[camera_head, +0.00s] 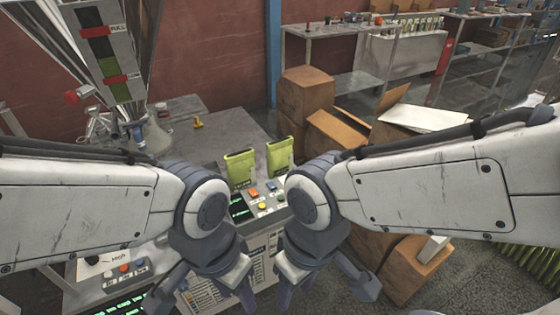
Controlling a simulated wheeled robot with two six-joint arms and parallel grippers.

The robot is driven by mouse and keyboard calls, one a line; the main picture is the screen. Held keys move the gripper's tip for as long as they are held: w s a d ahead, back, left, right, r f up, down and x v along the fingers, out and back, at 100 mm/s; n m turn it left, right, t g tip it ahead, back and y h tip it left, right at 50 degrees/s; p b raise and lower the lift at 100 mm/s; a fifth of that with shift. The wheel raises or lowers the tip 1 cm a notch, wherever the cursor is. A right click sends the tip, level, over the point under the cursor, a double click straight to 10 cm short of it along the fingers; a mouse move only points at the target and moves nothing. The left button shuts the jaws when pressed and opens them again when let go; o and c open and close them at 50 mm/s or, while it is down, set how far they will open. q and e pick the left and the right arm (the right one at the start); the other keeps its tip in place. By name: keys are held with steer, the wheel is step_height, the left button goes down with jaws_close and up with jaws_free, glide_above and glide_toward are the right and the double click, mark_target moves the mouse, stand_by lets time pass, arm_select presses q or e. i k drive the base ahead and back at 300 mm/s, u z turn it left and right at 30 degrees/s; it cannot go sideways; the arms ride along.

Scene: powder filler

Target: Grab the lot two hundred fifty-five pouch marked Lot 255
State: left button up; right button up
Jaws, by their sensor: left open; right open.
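Two green pouches stand upright side by side at the back of the control unit. The left pouch (240,169) has a dark band low on its front, and the right pouch (280,157) stands slightly further back. Their lot markings are too small to read, so I cannot tell which is Lot 255. My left gripper (205,297) is open and points down, in front of and below the pouches. My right gripper (324,292) is open and points down to the right of it. Both are apart from the pouches, and their fingertips are partly cut off or hard to see.
A control panel (268,197) with coloured buttons and a green display lies just in front of the pouches. The filler hopper (155,138) stands at left on a grey table (225,128). Cardboard boxes (306,98) are piled at right, with shelves behind.

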mark_target(240, 169)
steer(key=z, duration=0.35)
steer(key=k, duration=0.45)
steer(key=z, duration=0.5)
steer(key=i, duration=1.2)
steer(key=u, duration=1.4)
steer(key=i, duration=0.7)
steer(key=u, duration=0.75)
